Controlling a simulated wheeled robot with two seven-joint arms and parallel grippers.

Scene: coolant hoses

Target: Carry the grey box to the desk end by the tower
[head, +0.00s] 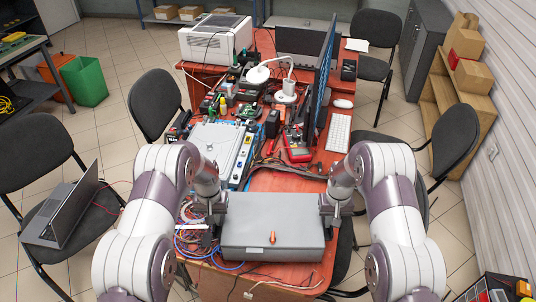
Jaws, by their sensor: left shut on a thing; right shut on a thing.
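The grey box (273,222) is at the near end of the red desk (278,181), in the lower middle of the head view. The fingertips are partly hidden by the box edges. No tower can be clearly identified.
Cables (192,236) lie left of the box. Beyond it are a grey-blue case (216,143), loose tools, a white lamp (286,92), a monitor (323,75), a keyboard (338,133) and a printer (214,40). Chairs flank the desk; the left one (32,142) carries a laptop (64,210).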

